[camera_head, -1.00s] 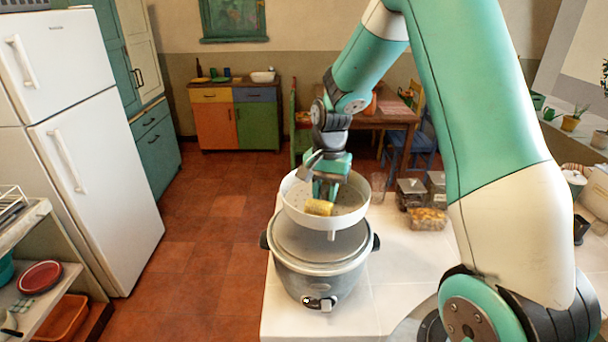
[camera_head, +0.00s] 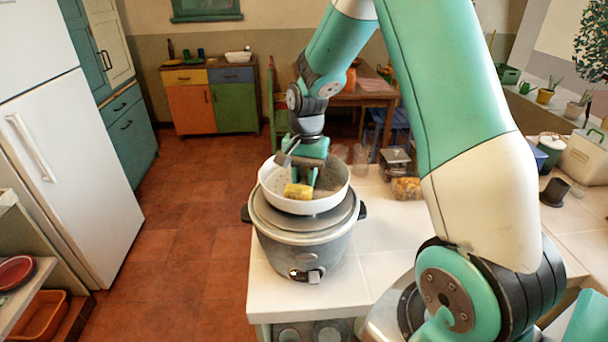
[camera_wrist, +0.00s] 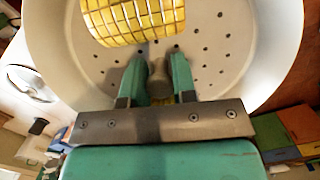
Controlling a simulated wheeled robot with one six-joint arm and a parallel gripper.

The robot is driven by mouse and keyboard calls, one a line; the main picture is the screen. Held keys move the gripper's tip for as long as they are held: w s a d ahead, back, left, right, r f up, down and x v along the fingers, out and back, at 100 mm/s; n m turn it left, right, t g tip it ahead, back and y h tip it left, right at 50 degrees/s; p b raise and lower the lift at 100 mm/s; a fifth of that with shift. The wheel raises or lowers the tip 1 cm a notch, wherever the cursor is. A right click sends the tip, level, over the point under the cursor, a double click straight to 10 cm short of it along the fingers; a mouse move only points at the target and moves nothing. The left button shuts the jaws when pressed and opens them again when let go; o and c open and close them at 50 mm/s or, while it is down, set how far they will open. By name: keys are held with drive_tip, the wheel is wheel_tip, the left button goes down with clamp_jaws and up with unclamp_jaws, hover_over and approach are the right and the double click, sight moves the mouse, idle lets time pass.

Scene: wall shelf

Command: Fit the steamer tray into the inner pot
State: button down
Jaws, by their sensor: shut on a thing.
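The white steamer tray (camera_head: 303,207) is over the top of the grey rice cooker (camera_head: 325,253). A yellow corn piece (camera_head: 299,191) lies in it. The tray's perforated floor (camera_wrist: 209,62) shows in the wrist view, with the corn (camera_wrist: 135,18) ahead of the fingers. My gripper (camera_head: 308,178) reaches down inside the tray. In the wrist view its fingers (camera_wrist: 157,75) are shut on the tray's short central knob (camera_wrist: 159,80). The tray hides the cooker's opening, so I cannot tell whether it touches the inner pot.
The cooker stands on a white tiled counter (camera_head: 345,292) near its left end. Glass jars and a food container (camera_head: 406,188) stand behind it to the right. A dark cup (camera_head: 554,192) is farther right.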

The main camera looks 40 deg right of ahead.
drive_tip(key=shift+f+b, duration=1.5)
drive_tip(key=shift+f, duration=0.5)
drive_tip(key=shift+f+b, duration=1.35)
drive_tip(key=shift+f, duration=0.9)
drive_tip(key=shift+p, duration=0.3)
drive_tip(key=shift+f+b, duration=0.3)
drive_tip(key=shift+f, duration=0.15)
drive_tip(key=c, duration=0.8)
unclamp_jaws()
drive_tip(key=shift+c, duration=0.2)
